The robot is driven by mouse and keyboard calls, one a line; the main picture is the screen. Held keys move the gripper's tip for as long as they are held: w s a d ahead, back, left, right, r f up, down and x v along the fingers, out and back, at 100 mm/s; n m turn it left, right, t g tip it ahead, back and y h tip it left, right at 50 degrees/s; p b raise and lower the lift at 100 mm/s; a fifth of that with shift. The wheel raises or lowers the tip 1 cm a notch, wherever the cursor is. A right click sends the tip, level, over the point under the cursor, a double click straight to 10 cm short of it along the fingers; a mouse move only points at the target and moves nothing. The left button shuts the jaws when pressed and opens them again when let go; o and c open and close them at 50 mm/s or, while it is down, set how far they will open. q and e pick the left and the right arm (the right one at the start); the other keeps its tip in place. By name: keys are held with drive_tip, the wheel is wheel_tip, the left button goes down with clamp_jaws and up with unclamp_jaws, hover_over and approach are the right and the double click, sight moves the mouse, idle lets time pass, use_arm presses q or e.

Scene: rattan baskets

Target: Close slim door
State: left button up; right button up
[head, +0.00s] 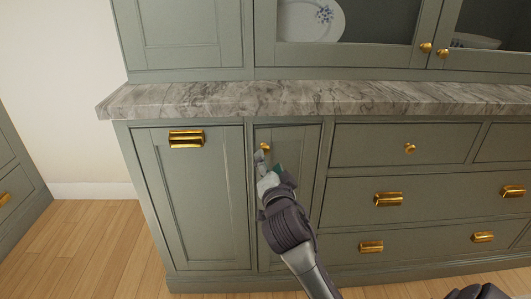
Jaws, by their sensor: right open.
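The slim door (291,155) is a narrow grey-green cabinet door below the stone counter, in the middle of the head view. It has a small gold knob (265,147) near its top left. It looks nearly flush with the cabinet front; I cannot tell whether a small gap is left. My right gripper (262,162) is open, in front of the door's left part and just below the knob. Whether it touches the door is unclear. My right arm hides much of the door's lower part. My left gripper is not in view.
A wider door (195,205) with a gold cup handle is left of the slim door. Drawers (430,200) with gold pulls are on the right. The stone counter (300,97) juts out above. Wooden floor (85,245) is free at the lower left.

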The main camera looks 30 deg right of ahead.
sight(266, 151)
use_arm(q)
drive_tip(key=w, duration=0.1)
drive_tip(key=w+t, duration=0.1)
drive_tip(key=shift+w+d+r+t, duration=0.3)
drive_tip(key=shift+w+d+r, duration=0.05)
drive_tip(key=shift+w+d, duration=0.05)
use_arm(e)
drive_tip(key=x, duration=0.6)
clamp_jaws()
